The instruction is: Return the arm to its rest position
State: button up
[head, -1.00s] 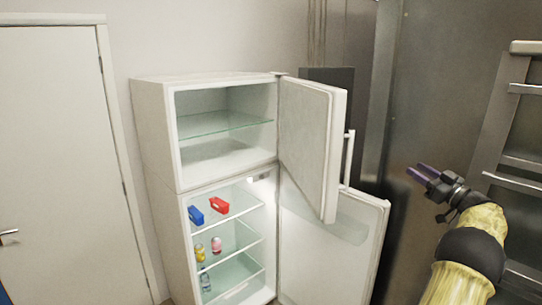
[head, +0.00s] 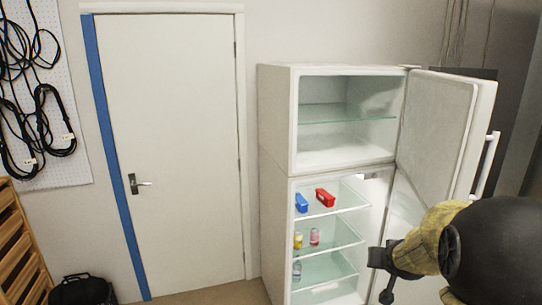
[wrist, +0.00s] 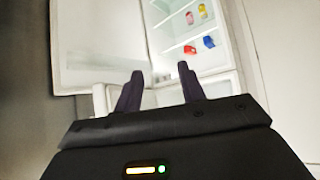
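My gripper (wrist: 160,72) shows in the wrist view with its two dark fingers spread apart and nothing between them. In the head view my arm fills the lower right, and the dark gripper body (head: 383,268) shows in front of the fridge's lower part; its fingers cannot be made out there. The arm has a yellow cover and a black joint, and it is bent close to the camera.
A white fridge (head: 276,130) stands with its upper door (head: 440,125) open; the lower door is also open, partly hidden by my arm. Red (head: 325,197) and blue (head: 301,203) items and several cans or bottles sit inside. A closed white door (head: 170,150) is left.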

jog(key=s+a+f+n+g+y, duration=0.1)
jog(key=s+a+f+g, duration=0.2)
jog(key=s, duration=0.7)
jog(key=s+a+f+n+g+y+b, duration=0.1)
jog(key=s+a+f+n+g, duration=0.1)
jog(key=s+a+f, duration=0.5)
jog(key=s+a+g, duration=0.1)
jog(key=s+a, duration=0.2)
jog(key=a, duration=0.2)
jog(key=shift+g+y, duration=0.3)
